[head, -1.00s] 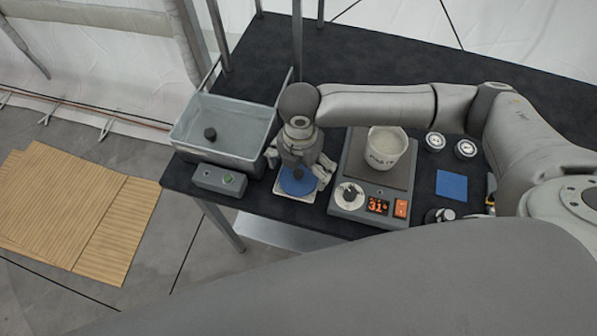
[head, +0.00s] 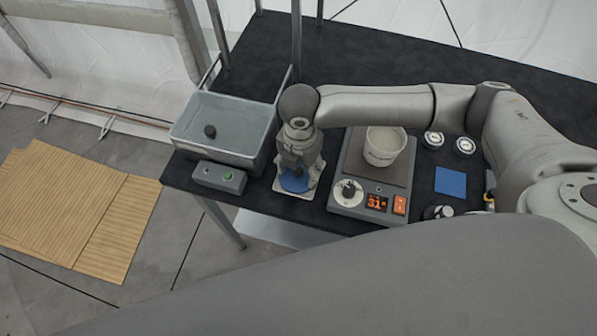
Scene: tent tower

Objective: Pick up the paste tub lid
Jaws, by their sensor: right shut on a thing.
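The paste tub lid (head: 294,184) is a blue disc lying on a pale square pad (head: 310,190) near the table's front edge. My right gripper (head: 297,172) points down over it with its fingers shut on the lid's knob, which the fingers hide. The lid still appears to lie at the pad; I cannot tell any gap beneath it. The white paste tub (head: 384,150) stands uncovered on the grey device to the right, with lettering on its side. My left gripper is not in view.
The grey device (head: 347,205) has a dial, an orange display and a switch. A blue square (head: 450,182) and round white-topped items (head: 465,146) lie right. The back table is clear.

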